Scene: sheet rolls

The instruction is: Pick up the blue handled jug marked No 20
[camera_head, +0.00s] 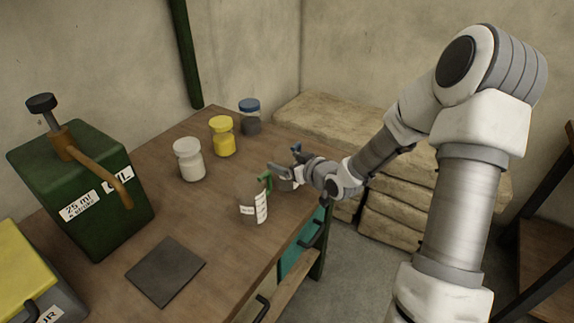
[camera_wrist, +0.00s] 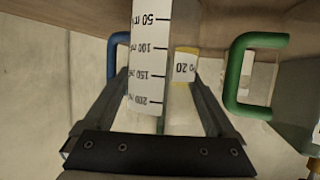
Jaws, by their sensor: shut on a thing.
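The clear jug (camera_wrist: 150,50) with a blue handle (camera_wrist: 119,48) stands between my fingers in the wrist view. It bears a white scale strip and a label (camera_wrist: 184,67) reading No 20, both upside down there. My gripper (camera_wrist: 165,88) is shut on this jug's body, a finger on each side. In the head view my gripper (camera_head: 289,165) reaches in from the right and partly hides the jug (camera_head: 284,183), which appears upright at the table's right edge. I cannot tell whether its base touches the table.
A clear jug with a green handle (camera_head: 252,207) stands close beside it. Jars with white (camera_head: 189,160), yellow (camera_head: 223,137) and blue (camera_head: 250,116) lids stand farther back. A green oil can (camera_head: 85,190) and a dark plate (camera_head: 165,271) are to the left. Sacks (camera_head: 395,195) lie beyond the table.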

